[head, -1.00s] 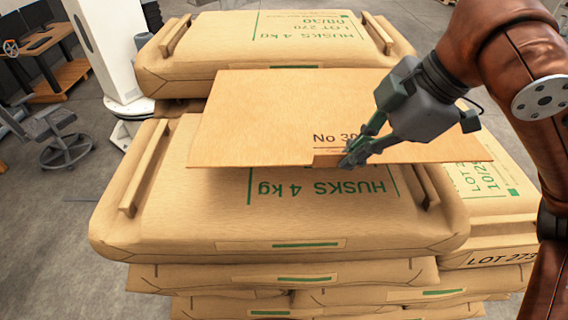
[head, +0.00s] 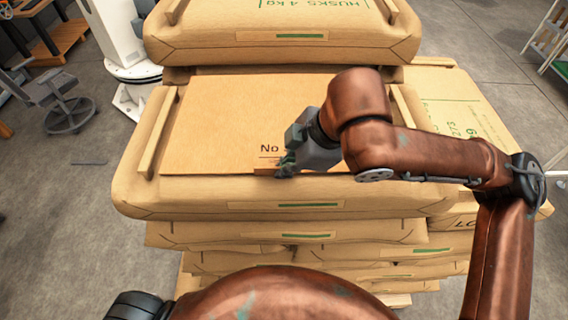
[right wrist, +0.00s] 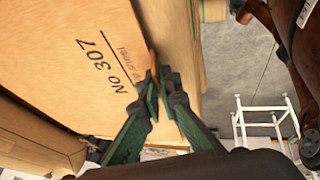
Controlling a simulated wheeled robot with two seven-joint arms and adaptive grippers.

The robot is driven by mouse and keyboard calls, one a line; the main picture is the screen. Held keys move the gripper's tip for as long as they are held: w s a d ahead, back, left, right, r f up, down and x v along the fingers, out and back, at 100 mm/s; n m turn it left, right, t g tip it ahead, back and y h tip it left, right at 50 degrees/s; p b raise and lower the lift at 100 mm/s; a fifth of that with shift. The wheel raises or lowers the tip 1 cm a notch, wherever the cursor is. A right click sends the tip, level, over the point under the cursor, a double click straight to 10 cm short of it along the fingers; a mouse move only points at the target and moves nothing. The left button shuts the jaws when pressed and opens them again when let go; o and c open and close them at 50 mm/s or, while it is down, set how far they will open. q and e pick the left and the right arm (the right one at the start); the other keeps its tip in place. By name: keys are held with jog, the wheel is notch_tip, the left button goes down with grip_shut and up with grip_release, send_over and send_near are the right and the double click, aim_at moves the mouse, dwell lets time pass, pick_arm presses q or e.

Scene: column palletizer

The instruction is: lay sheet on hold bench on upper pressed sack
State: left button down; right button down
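The sheet (head: 230,115) is a flat tan board marked "No 307". In the head view it lies over the top of the pressed sack (head: 400,200), between the sack's two raised strips, flat or very nearly so. I cannot tell if it fully touches the sack. My right gripper (head: 284,168) is at the sheet's near edge. In the right wrist view its green fingertips (right wrist: 160,80) are close together on the edge of the sheet (right wrist: 75,60). My left gripper is not in view; the arm hides part of the sheet's right side.
Another sack (head: 280,45) sits higher just behind the sheet. A lower sack (head: 450,100) marked with a lot number is to the right. More sacks are stacked below. A white column (head: 118,40) and a chair (head: 65,100) stand at the left. Grey floor is open at both sides.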

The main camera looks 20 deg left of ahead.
jog(key=shift+d+f, duration=0.1)
jog(key=shift+f, duration=0.1)
jog(key=shift+s, duration=0.3)
jog(key=c, duration=2.5)
grip_release()
jog(key=shift+w+f, duration=0.15)
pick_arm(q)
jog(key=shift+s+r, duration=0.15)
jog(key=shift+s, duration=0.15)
pick_arm(e)
jog(key=o, duration=0.3)
jog(key=shift+o, duration=0.2)
